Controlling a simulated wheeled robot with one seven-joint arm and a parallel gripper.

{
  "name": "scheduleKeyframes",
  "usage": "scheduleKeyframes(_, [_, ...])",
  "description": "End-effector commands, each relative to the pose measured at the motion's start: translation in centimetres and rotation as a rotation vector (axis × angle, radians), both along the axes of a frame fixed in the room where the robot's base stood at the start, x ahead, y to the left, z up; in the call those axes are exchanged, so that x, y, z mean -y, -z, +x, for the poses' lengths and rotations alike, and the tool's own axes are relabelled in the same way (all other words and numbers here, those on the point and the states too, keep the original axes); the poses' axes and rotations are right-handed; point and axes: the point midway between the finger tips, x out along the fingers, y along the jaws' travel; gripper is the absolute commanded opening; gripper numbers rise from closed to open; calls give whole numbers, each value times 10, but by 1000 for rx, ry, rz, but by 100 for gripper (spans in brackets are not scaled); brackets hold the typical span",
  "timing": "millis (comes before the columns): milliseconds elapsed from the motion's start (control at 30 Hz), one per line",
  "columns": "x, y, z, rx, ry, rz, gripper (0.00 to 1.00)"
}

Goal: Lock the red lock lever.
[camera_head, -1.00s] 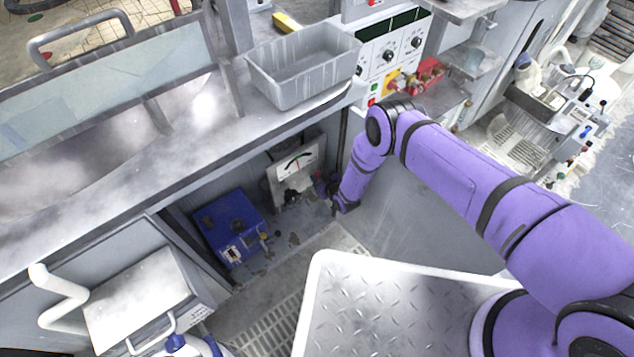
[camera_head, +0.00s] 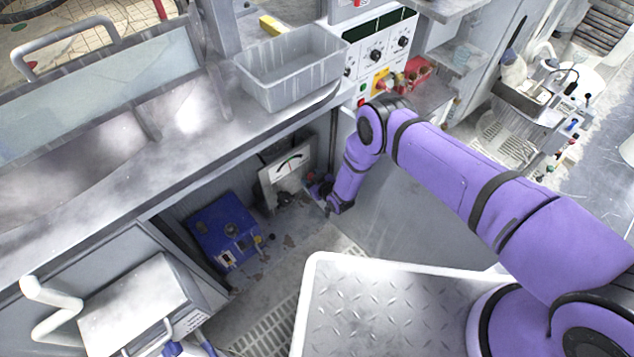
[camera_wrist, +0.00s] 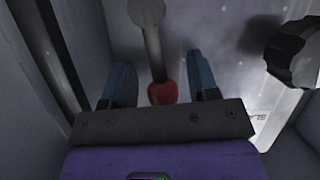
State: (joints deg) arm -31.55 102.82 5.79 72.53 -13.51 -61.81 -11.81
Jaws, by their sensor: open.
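The red lock lever shows in the wrist view as a grey rod ending in a red knob (camera_wrist: 162,93). The rod runs up from the knob to a round grey pivot. My gripper (camera_wrist: 159,68) is open, with one blue finger on each side of the knob and rod. Gaps show between both fingers and the knob. In the head view my gripper (camera_head: 319,187) is low in the recess under the bench, just right of a gauge panel.
A dark knob (camera_wrist: 292,52) stands right of the fingers in the wrist view. The gauge panel (camera_head: 283,172) and a blue box (camera_head: 222,226) are left of my gripper. The bench top (camera_head: 180,150) overhangs the recess, and a grey cabinet wall (camera_head: 400,215) is to the right.

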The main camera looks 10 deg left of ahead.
Motion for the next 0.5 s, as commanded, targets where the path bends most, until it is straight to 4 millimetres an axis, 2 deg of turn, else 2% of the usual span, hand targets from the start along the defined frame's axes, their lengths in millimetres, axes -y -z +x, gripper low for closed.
scheduleKeyframes(167, [13, -8, -12, -2, 1, -1, 54])
scheduleKeyframes(500, [52, -30, -51, -2, 1, -1, 54])
